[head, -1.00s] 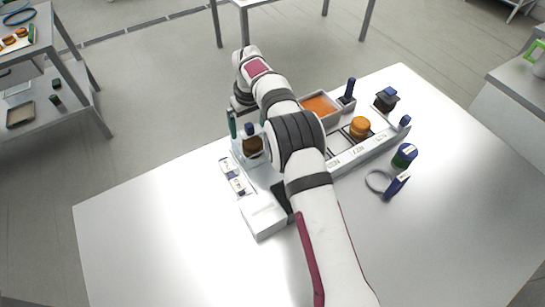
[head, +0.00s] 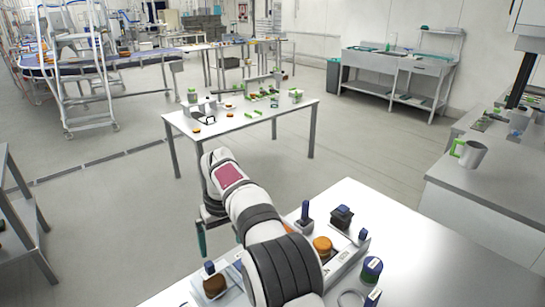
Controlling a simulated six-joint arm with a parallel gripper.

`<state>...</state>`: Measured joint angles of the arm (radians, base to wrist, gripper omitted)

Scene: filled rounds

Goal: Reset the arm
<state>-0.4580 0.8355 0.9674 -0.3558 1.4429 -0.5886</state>
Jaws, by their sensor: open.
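My gripper (head: 219,240) hangs at the far left end of my arm, fingers pointing down, open. It is at the back edge of the near white table (head: 435,262), and I see nothing between the teal fingers. A jar with brown contents and a blue cap (head: 213,284) stands close below and in front of it. My arm covers the middle of the work area, so part of the holders there is hidden.
Right of my arm, an orange-brown round (head: 322,247) sits in a white holder beside a blue-handled stamp (head: 305,216) and a dark blue-topped item (head: 342,217). A dark cylinder (head: 371,269) stands farther right. Bare table lies at right. Another white table (head: 240,118) stands behind.

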